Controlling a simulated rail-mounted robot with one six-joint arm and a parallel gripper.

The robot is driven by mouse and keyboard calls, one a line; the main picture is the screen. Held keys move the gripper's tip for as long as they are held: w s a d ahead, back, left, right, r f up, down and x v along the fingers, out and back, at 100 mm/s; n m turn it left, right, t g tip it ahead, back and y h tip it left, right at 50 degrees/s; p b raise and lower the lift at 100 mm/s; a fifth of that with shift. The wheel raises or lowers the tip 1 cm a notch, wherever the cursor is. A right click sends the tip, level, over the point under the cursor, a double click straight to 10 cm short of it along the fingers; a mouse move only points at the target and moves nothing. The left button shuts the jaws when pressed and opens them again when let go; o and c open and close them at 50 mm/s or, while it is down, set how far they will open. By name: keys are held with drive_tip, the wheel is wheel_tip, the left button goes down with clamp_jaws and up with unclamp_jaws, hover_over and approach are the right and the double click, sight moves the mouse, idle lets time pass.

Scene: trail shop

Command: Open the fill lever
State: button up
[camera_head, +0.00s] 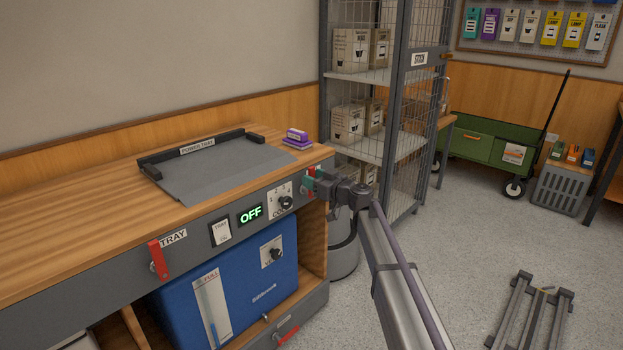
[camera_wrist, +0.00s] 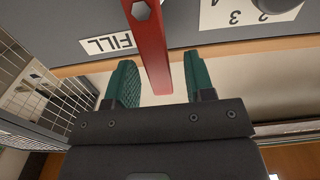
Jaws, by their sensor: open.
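The fill lever (camera_wrist: 150,45) is a red bar on the grey counter front, beside an upside-down FILL label (camera_wrist: 107,43) in the wrist view. My gripper (camera_wrist: 160,64) has its two green fingers on either side of the lever's free end. The fingers are open, with a visible gap on each side of the bar. In the head view my gripper (camera_head: 314,184) is at the right end of the counter front. It hides most of the lever there; only a little red shows.
A red TRAY lever (camera_head: 158,259), an OFF display (camera_head: 250,214) and a numbered knob (camera_head: 284,202) sit along the counter front. A blue tank (camera_head: 240,290) stands below. A wire-mesh shelf cage (camera_head: 400,150) stands close behind my gripper.

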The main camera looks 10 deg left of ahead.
drive_tip(key=v, duration=0.9)
drive_tip(key=shift+s+d, duration=0.2)
drive_tip(key=s+d+f+m+g+h, duration=0.3)
drive_tip(key=s+f, duration=0.3)
drive_tip(key=s, duration=0.2)
drive_tip(key=s+d+f+m+g+h, duration=0.35)
drive_tip(key=s+f, duration=0.25)
drive_tip(key=s, duration=0.3)
drive_tip(key=s+d+f+m+g+h, duration=0.1)
drive_tip(key=s+d+f+m+h, duration=0.25)
drive_tip(key=s+d, duration=0.6)
drive_tip(key=s+d+f+m+g+h, duration=0.2)
drive_tip(key=s+d+h, duration=0.3)
drive_tip(key=s+d, duration=0.45)
wheel_tip(320, 180, up, 33)
drive_tip(key=p, duration=3.3)
drive_tip(key=shift+d+r, duration=0.25)
